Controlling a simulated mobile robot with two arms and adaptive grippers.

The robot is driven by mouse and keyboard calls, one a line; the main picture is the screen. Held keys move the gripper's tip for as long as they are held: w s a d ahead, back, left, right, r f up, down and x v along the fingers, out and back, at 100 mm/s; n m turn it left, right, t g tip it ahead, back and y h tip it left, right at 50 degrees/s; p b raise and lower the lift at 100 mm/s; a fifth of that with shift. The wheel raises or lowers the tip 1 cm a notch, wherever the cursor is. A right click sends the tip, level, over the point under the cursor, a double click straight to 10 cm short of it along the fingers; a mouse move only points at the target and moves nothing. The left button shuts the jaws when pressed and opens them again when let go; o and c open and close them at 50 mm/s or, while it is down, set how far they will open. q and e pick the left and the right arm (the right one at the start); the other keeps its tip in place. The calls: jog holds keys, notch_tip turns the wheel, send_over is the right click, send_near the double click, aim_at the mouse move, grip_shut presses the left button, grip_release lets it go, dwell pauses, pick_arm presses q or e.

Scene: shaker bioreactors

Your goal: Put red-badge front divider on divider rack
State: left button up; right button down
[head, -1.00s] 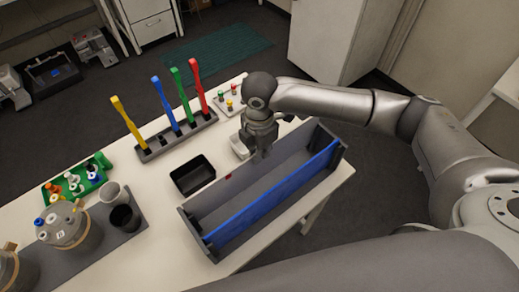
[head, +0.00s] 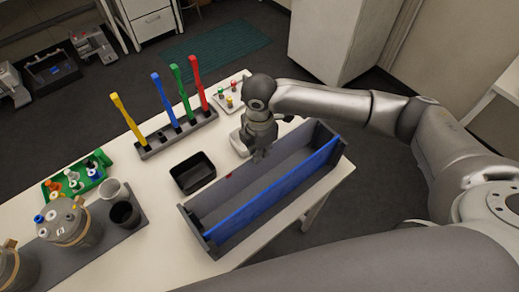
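A small red badge (head: 231,176) shows at the far long side of a grey open-topped trough (head: 207,241) on the white table. The grey panel (head: 225,184) there appears to carry the badge. A long blue panel (head: 272,193) stands along the trough's near side. I cannot tell for sure which part is the divider rack. My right gripper (head: 260,156) points down at the trough's far long edge, to the right of the badge. Its fingers are small and dark against the grey panel, so their opening and any contact are unclear. My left gripper is out of view.
A black bin (head: 193,173) and a grey holder (head: 178,133) with upright yellow, blue, green and red handles stand beyond the trough. A white tray with coloured knobs (head: 229,101) is near the table's back edge. Vessels and cups (head: 125,214) stand at left.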

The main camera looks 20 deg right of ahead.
jog(key=shift+f, duration=0.3)
jog(key=shift+f, duration=0.35)
jog(key=shift+f, duration=0.5)
jog(key=shift+f, duration=0.15)
jog(key=c, duration=1.6)
grip_release()
jog(key=shift+o, duration=0.2)
notch_tip(320, 180, up, 12)
